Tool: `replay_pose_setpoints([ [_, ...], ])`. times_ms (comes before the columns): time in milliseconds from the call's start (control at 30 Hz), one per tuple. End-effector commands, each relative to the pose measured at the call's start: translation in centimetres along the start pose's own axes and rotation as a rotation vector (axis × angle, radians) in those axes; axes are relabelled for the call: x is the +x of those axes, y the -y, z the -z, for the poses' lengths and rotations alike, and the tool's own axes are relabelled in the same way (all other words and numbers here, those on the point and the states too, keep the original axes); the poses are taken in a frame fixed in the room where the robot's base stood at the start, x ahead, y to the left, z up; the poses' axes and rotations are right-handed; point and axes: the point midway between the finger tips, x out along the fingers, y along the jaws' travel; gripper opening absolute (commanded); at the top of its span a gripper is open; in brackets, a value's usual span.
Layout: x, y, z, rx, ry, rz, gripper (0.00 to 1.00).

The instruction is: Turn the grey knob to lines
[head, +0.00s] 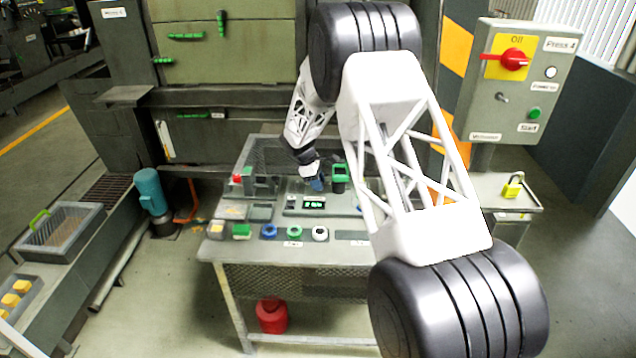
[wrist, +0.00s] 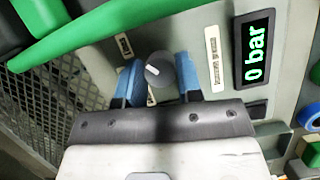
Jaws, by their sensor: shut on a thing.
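The grey knob (wrist: 158,70) shows in the wrist view on a light grey panel, with a white pointer mark on its face. My gripper (wrist: 160,80) has its two blue fingers on either side of the knob and is shut on it. Small white labels sit around the knob; one (wrist: 214,59) is on the right and another (wrist: 124,45) on the upper left, and their text is too small to read surely. In the head view my gripper (head: 318,183) is down at the bench panel, and the knob is hidden behind it.
A display (wrist: 254,48) reading "0 bar" is right of the knob. A green bar (wrist: 110,22) crosses above it, near a mesh guard (wrist: 60,105). In the head view, several coloured fittings (head: 269,231) line the bench front. A switch box (head: 515,80) stands at right.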

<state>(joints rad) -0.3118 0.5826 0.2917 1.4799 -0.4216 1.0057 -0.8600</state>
Motion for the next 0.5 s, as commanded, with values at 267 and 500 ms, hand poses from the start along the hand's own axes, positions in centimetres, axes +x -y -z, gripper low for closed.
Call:
replay_pose_setpoints([
  [267,0.02,-0.02,0.04,0.111,0.001,0.047,0.09],
  [500,0.01,-0.03,0.04,0.135,0.000,0.056,0.09],
])
